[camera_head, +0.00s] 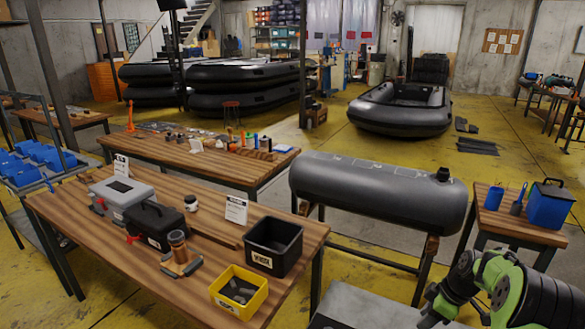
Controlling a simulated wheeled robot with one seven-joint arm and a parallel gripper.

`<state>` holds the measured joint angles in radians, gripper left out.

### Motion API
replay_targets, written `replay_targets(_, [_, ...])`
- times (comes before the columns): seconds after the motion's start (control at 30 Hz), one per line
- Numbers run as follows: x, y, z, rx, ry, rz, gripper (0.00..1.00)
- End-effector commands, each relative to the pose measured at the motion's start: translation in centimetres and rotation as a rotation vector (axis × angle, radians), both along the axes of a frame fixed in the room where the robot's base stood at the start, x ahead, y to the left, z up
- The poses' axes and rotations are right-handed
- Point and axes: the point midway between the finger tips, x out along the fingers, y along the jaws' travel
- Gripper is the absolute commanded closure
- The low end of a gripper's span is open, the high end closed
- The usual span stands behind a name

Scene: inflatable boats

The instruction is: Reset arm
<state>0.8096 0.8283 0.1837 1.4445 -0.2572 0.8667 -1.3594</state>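My green and black arm shows at the bottom right of the head view, folded close to my body and partly cut off by the frame's edge. I see only arm links and joints there. My gripper's fingers do not show, so I cannot see whether it is open or holds anything.
A long wooden workbench (100,243) fills the left, with a yellow bin (226,305), black bin (273,246) and toolboxes. A grey inflatable tube (380,192) lies on a stand ahead. A small table (493,222) with a blue box (549,206) stands right, beyond my arm.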

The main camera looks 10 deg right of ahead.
Motion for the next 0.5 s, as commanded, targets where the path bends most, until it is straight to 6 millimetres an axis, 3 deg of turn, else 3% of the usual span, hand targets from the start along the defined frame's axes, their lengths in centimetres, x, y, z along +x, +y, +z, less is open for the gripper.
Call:
replay_targets(0.03, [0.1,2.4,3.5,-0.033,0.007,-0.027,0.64])
replay_targets(0.2, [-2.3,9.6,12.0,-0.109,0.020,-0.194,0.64])
replay_targets(0.37, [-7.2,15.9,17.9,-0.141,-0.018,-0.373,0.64])
replay_targets(0.5, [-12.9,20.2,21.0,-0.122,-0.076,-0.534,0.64])
